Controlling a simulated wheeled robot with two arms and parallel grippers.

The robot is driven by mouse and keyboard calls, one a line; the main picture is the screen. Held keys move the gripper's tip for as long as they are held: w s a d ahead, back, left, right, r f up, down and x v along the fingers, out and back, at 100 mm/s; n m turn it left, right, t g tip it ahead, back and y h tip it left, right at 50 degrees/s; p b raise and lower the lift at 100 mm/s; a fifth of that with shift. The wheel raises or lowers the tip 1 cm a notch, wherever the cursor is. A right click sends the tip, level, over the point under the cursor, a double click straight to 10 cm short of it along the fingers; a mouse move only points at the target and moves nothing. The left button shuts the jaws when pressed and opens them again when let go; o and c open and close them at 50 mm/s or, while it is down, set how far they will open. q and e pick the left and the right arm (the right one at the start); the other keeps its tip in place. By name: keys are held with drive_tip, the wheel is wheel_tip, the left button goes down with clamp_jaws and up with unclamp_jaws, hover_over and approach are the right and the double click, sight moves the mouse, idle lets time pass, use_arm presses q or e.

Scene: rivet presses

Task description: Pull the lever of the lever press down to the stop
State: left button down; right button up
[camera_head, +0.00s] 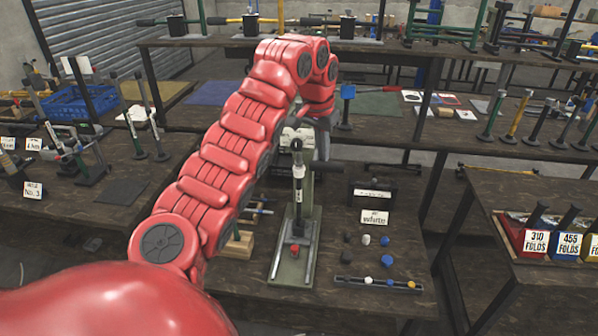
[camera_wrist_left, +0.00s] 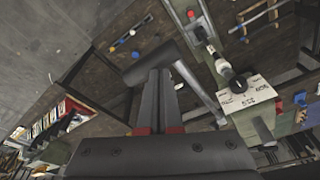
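The lever press stands on a green base plate (camera_head: 292,268) on the middle table, its column and ram upright. Its labelled head (camera_wrist_left: 250,98) shows at the right of the left wrist view. A metal lever arm (camera_wrist_left: 195,85) runs from the head to a dark cylindrical handle (camera_wrist_left: 143,70); the handle (camera_head: 350,167) sticks out right of the column in the head view. My left gripper (camera_wrist_left: 158,78) has its two fingers close together, tips at the handle; I cannot tell whether they touch it. My red left arm hides most of this gripper in the head view. My right gripper is out of view.
A label card (camera_head: 374,217) and small coloured parts (camera_head: 386,261) lie right of the press, with a bar of caps (camera_head: 378,284) in front. Wooden blocks (camera_head: 240,245) are at its left. Labelled bins (camera_head: 535,235) stand on the right table.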

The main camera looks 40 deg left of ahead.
sight(322, 162)
use_arm(q)
drive_tip(key=shift+f, duration=0.15)
drive_tip(key=shift+s+d+f+b, duration=0.1)
drive_tip(key=shift+s+f+b, duration=0.1)
drive_tip(key=shift+f+b, duration=1.35)
drive_tip(key=shift+f+b, duration=1.55)
drive_tip(key=shift+b, duration=0.05)
drive_tip(key=shift+d+f+b, duration=0.1)
drive_tip(key=shift+f+b, duration=0.6)
drive_tip(key=shift+f, duration=0.05)
drive_tip(key=shift+f+b, duration=0.8)
drive_tip(key=shift+f, duration=0.1)
